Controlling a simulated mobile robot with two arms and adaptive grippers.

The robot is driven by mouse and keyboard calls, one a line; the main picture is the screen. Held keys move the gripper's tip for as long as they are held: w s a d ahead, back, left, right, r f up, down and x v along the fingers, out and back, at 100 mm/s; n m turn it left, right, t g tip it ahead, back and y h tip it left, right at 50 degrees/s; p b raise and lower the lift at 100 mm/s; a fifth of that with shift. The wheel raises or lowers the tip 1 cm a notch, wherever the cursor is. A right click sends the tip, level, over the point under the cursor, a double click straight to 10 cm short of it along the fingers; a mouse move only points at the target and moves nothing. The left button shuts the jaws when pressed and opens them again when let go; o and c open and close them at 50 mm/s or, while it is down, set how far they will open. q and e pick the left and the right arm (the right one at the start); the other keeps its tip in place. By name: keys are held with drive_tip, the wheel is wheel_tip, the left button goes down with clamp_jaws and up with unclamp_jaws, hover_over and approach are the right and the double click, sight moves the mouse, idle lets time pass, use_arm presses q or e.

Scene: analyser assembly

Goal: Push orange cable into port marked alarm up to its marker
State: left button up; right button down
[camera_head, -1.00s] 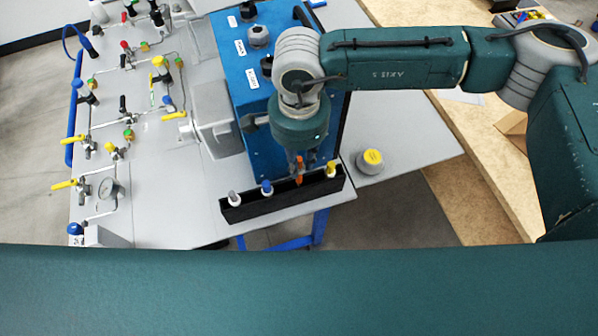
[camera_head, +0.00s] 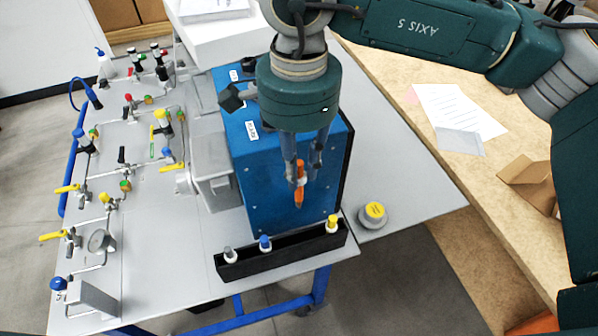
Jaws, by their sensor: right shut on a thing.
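The orange cable (camera_head: 299,192) is held upright, tip down, in my right gripper (camera_head: 301,172). The gripper is shut on it, in front of the blue analyser box (camera_head: 262,175) and above the black holder. White labels sit on the box's top (camera_head: 251,130), but they are too small to read, so I cannot tell which one says alarm. The ports are not clearly visible. My left gripper is not in view.
A black holder (camera_head: 285,262) at the table's front edge carries grey, blue and yellow plugs. A yellow-capped round weight (camera_head: 373,215) stands to its right. A panel of valves and pipes (camera_head: 125,160) fills the left. A wooden bench (camera_head: 440,150) is at right.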

drive_tip(key=shift+r+p, duration=1.05)
drive_tip(key=shift+r, duration=1.5)
